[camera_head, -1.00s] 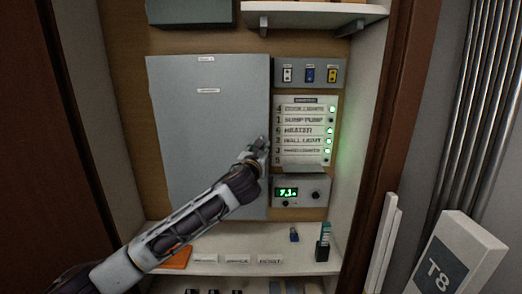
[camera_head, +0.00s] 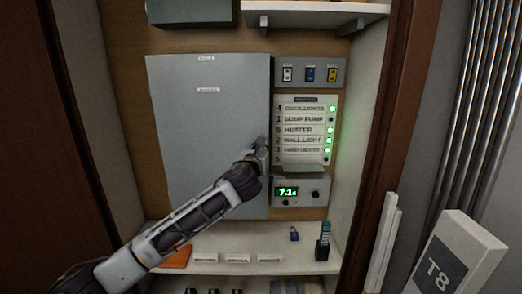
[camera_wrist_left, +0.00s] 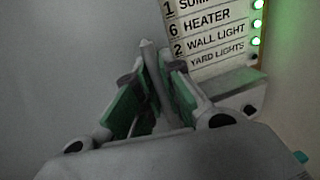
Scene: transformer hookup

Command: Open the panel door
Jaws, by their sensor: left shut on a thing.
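The panel door (camera_head: 205,125) is a large flat grey door at the back of the cabinet. It looks closed, with its right edge beside the labelled switch board. My left gripper (camera_head: 261,146) is at the door's right edge, about mid-height. In the left wrist view, its green-padded fingers (camera_wrist_left: 153,85) are shut on a slim grey door handle (camera_wrist_left: 149,52). The gripper hides much of the handle. My right gripper is not in view.
The labelled board (camera_head: 304,130) with green lights is just right of the door, above a small display unit (camera_head: 300,191). A white shelf (camera_head: 225,263) below holds an orange item, a blue padlock (camera_head: 294,234) and a dark holder (camera_head: 323,250). A T8 box (camera_head: 455,265) stands at right.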

